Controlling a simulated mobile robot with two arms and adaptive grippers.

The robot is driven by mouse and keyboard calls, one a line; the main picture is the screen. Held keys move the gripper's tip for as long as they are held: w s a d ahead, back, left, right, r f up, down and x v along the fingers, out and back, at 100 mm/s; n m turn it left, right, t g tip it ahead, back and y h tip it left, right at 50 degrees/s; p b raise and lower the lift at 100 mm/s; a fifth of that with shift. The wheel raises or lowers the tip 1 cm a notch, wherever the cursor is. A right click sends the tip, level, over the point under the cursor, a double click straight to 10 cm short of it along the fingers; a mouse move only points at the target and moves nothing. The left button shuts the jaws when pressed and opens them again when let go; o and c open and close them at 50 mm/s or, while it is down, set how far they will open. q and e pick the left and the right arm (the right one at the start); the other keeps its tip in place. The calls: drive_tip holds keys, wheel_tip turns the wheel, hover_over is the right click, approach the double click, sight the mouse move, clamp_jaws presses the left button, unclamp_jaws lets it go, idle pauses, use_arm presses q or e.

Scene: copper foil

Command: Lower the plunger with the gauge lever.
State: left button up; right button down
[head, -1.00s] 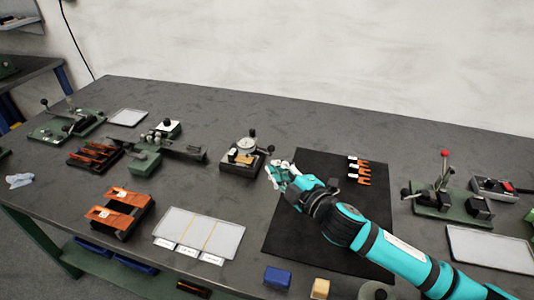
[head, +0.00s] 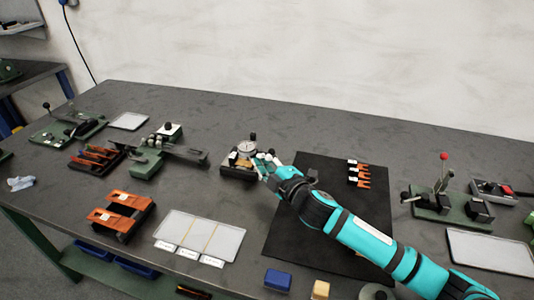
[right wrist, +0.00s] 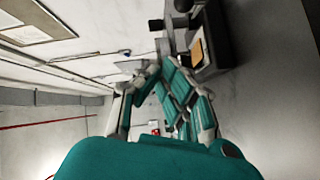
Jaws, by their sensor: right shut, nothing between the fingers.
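The dial gauge (head: 246,147) stands on a dark base block (head: 236,172) near the middle of the table, with a black knob (head: 252,137) at its top. An orange-tan piece sits low on the base. My right gripper (head: 263,160) is shut and empty at the right side of the gauge stand, and covers part of it. I cannot tell whether it touches the lever. In the right wrist view the stand (right wrist: 212,55) shows beyond the fingers, with the orange-tan piece (right wrist: 198,52) on it. The plunger is too small to make out. My left gripper is out of view.
A black mat (head: 330,170) with several orange clips (head: 359,178) lies right of the gauge. A pale divided tray (head: 205,232) lies in front, and a green fixture (head: 147,163) stands to the left. A red-knobbed lever press (head: 443,185) stands at the right.

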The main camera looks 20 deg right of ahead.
sight(253, 151)
drive_tip(key=x, duration=0.3)
drive_tip(key=shift+w+d, duration=0.15)
drive_tip(key=shift+w, duration=0.05)
drive_tip(key=shift+w+d+f, duration=0.25)
drive_tip(key=shift+d+f, duration=0.05)
drive_tip(key=shift+d, duration=0.2)
drive_tip(key=shift+w+d+f, duration=0.2)
drive_tip(key=shift+d+f, duration=0.05)
drive_tip(key=shift+d, duration=0.25)
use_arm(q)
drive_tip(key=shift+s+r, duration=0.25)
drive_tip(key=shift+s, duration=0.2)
use_arm(e)
drive_tip(key=shift+w+d+f, duration=0.2)
drive_tip(key=shift+d, duration=0.25)
use_arm(q)
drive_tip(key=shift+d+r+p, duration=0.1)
drive_tip(key=shift+p, duration=0.2)
